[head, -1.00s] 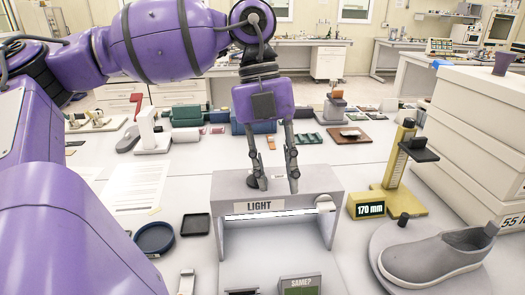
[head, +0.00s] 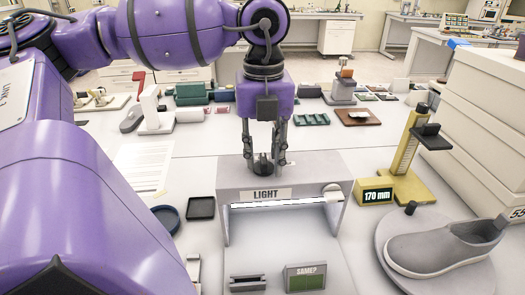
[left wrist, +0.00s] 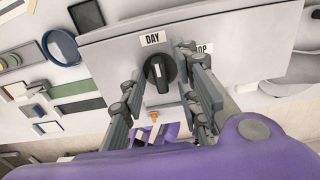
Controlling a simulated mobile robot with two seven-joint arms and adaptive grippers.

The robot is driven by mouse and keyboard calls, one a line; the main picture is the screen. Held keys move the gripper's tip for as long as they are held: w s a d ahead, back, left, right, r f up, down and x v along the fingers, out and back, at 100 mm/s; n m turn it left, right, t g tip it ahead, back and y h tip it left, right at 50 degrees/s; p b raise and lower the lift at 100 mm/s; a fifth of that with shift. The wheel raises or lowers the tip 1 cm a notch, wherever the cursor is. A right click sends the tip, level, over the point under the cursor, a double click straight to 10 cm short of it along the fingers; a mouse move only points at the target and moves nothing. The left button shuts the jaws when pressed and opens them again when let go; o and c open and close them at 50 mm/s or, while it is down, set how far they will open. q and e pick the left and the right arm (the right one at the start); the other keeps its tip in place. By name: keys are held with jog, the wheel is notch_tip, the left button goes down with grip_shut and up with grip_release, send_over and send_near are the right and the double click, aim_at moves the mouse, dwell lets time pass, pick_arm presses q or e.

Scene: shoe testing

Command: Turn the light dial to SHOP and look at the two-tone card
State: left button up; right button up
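The light box (head: 232,205), a grey open-fronted booth labelled LIGHT, stands mid-table in the head view. Its black dial (left wrist: 160,72) shows in the left wrist view, with its white mark toward the DAY label (left wrist: 152,39). The SHOP label (left wrist: 203,48) is partly hidden by a finger. My left gripper (head: 264,164) points down over the top of the box. Its fingers stand apart on either side of the dial; contact is not clear. I cannot make out the two-tone card. My right gripper is not in view.
A SAME? panel (head: 305,278) and a small dark holder (head: 247,284) are in front of the box. A grey shoe (head: 440,250) and a yellow gauge reading 170 mm (head: 404,160) stand to the right. A black tray (head: 201,208) and a blue round dish (head: 166,217) lie left.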

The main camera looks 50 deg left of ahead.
pick_arm(q)
grip_shut()
jog(key=shift+m, duration=0.3)
jog(key=m, duration=0.5)
jog(key=shift+m, duration=0.3)
jog(key=m, duration=0.5)
jog(key=shift+m, duration=0.3)
dwell(0.4)
grip_release()
